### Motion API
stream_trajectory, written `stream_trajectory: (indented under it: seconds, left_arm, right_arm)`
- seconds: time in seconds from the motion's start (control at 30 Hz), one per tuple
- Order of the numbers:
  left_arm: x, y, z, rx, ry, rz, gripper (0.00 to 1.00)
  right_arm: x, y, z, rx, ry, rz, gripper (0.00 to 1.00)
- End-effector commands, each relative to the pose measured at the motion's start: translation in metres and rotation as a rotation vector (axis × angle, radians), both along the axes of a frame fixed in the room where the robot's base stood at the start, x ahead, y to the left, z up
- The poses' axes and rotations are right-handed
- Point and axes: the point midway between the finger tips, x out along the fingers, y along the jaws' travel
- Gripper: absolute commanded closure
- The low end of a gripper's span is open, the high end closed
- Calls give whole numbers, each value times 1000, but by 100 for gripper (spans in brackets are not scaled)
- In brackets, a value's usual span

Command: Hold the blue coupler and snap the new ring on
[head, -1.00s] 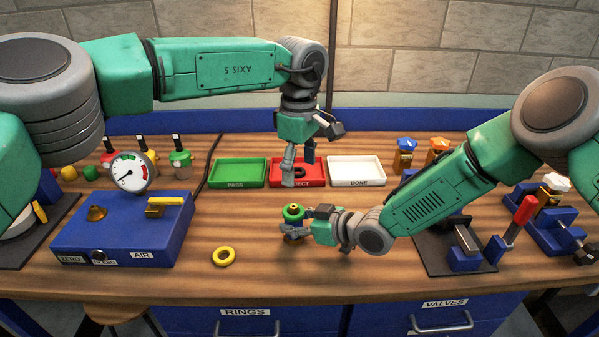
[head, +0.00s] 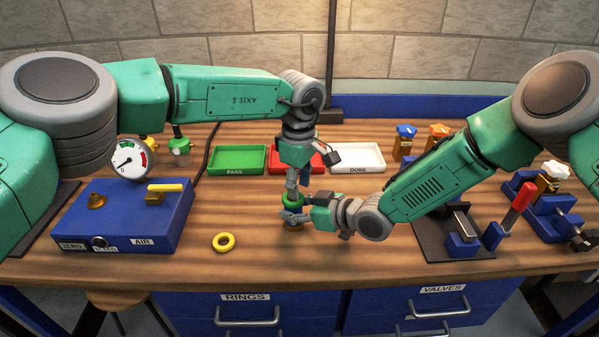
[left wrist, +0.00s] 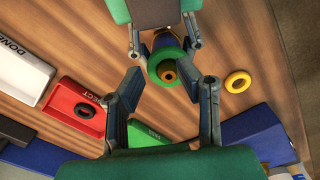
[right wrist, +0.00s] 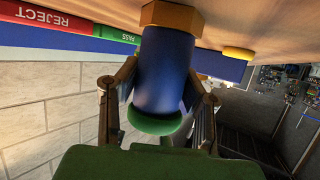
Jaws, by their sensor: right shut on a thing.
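The blue coupler (right wrist: 165,75) stands out from the table with a brass hex part (right wrist: 172,15) at one end and a green ring (left wrist: 167,67) around the other. My right gripper (right wrist: 160,100) is shut on the coupler's body, a finger on each side. In the head view the coupler is mostly hidden by both grippers. My left gripper (left wrist: 168,98) is open and empty just above the coupler, its fingers apart on either side of the green ring. A yellow ring (head: 223,242) lies loose on the table; it also shows in the left wrist view (left wrist: 238,81).
A green PASS tray (head: 238,171), red REJECT tray (left wrist: 62,112) and white DONE tray (head: 357,170) stand behind the grippers. A dark ring (left wrist: 84,111) lies in the red tray. A blue gauge box (head: 120,218) stands left; a lever fixture (head: 462,245) stands right.

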Motion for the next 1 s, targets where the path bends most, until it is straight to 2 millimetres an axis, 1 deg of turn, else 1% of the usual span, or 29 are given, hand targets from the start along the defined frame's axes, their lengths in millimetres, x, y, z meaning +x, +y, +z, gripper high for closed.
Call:
stream_trajectory:
  seconds: [0.03,1.0]
  left_arm:
    - [0,0,-2,-1,-1,0,70]
    - [0,0,-18,-1,-1,0,70]
  right_arm:
    - [-1,-1,-3,-4,4,1,100]
    - [-2,0,-3,-4,5,1,100]
